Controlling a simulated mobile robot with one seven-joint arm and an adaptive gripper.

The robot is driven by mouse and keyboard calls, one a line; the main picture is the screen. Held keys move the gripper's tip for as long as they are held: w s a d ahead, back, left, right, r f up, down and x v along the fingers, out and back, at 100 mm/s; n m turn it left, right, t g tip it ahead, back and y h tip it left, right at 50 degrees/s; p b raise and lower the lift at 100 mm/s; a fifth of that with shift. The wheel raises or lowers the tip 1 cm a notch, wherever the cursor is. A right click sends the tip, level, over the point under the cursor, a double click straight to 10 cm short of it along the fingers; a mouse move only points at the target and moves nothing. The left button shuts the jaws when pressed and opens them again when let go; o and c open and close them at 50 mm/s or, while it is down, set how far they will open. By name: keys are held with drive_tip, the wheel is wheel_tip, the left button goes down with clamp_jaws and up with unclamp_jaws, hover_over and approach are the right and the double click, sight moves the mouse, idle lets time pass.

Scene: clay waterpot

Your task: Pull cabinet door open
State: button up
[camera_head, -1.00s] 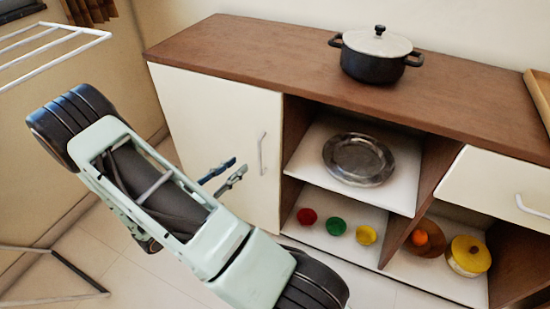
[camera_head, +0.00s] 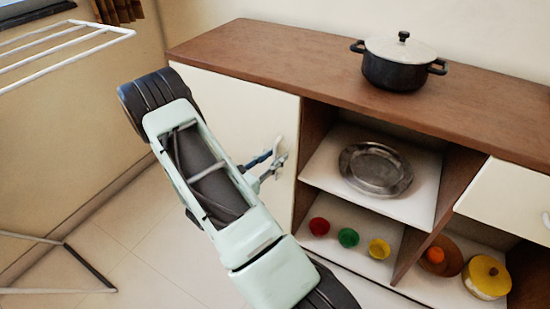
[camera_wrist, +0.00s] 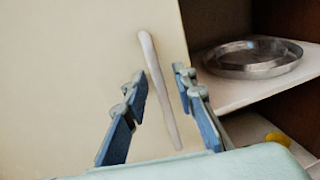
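The cream cabinet door (camera_head: 225,108) is closed at the left end of the wooden cabinet; it fills the left of the wrist view (camera_wrist: 70,70). Its light vertical bar handle (camera_wrist: 158,88) stands near the door's right edge. My gripper (camera_wrist: 152,82) is open, with one finger on each side of the handle in the wrist view. Whether the fingers touch the handle or are still short of it, I cannot tell. In the head view my gripper (camera_head: 276,158) is at the handle, which it partly hides. My arm covers the lower part of the door.
Open shelves to the right hold a metal plate (camera_head: 375,168), a red ball (camera_head: 319,226), a green ball (camera_head: 348,237) and a yellow ball (camera_head: 379,249). A black pot (camera_head: 396,70) stands on top. A white drying rack (camera_head: 60,45) is at the left.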

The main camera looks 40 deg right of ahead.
drive_tip(key=shift+c, duration=0.2)
clamp_jaws()
drive_tip(key=shift+a, duration=0.1)
